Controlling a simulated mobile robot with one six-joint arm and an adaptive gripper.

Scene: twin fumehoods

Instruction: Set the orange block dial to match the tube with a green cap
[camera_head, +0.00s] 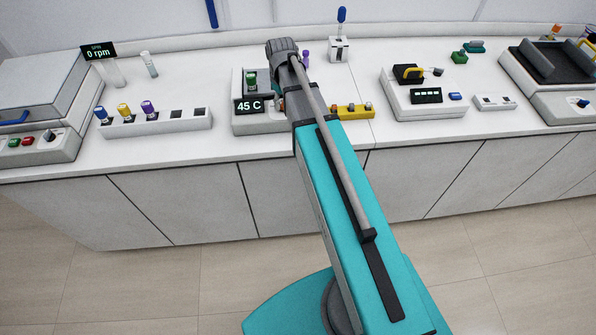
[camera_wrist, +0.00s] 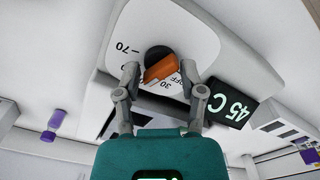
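The heating block (camera_head: 240,119) sits mid-bench, with a display reading 45 C (camera_head: 248,106); the display also shows in the wrist view (camera_wrist: 234,112). The orange dial pointer (camera_wrist: 160,68) sits on a black knob over a white face with 70, 30 and OFF marks. My gripper (camera_wrist: 160,80) is open, with one finger either side of the dial. I cannot tell whether they touch it. My arm hides the dial in the head view.
A white rack (camera_head: 165,122) holds blue, yellow and purple capped tubes on the left. A yellow rack (camera_head: 352,111) lies right of my arm. A purple-capped item (camera_head: 306,57) stands behind it. Another device (camera_head: 425,98) stands to the right. Clear bench lies between some items.

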